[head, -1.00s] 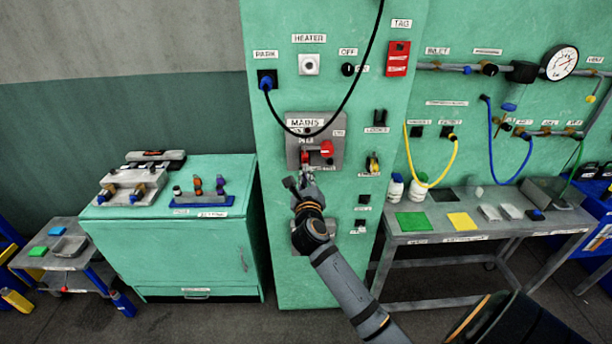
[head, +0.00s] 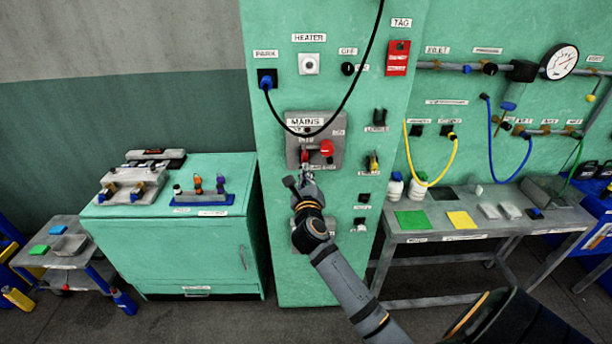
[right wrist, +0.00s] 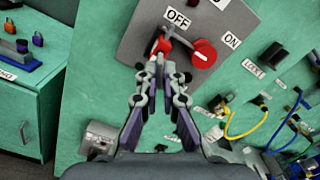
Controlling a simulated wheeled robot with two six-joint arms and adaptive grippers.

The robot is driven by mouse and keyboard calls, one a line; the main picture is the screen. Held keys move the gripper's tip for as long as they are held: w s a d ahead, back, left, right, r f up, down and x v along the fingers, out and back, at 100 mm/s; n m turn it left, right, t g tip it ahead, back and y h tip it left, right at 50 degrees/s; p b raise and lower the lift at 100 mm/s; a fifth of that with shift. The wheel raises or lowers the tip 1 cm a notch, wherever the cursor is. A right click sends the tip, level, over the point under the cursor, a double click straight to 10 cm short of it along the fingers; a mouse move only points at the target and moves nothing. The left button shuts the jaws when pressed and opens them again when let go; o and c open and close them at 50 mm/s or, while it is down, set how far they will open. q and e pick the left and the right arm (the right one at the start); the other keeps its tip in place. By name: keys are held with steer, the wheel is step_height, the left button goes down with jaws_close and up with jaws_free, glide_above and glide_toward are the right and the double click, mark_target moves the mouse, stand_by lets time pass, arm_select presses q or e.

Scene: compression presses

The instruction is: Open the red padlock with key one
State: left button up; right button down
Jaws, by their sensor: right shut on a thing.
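The red padlock (right wrist: 161,46) hangs at the OFF side of the grey MAINS switch plate, left of the round red knob (right wrist: 204,54). In the head view the padlock (head: 304,156) is small and partly hidden by my gripper. My right gripper (right wrist: 160,66) points up at the padlock's underside, its fingertips closed together on a small silvery piece, apparently key one. The fingertips mostly hide the key, and I cannot tell how far it sits in the padlock. In the head view my right gripper (head: 305,175) is right below the plate. My left gripper is out of view.
A black cable (head: 352,88) loops across the green panel above the plate. A green cabinet (head: 190,255) at left bears a blue rack (head: 203,199) with several small padlocks. A grey bench (head: 480,228) stands at right. The panel beside the gripper is mostly clear.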

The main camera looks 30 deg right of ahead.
steer(key=shift+x, duration=1.35)
steer(key=c, duration=1.4)
jaws_free()
steer(key=shift+c, duration=0.2)
steer(key=shift+s+a, duration=0.2)
steer(key=shift+s, duration=0.05)
steer(key=v, duration=1.1)
steer(key=shift+s, duration=0.2)
steer(key=shift+a, duration=0.1)
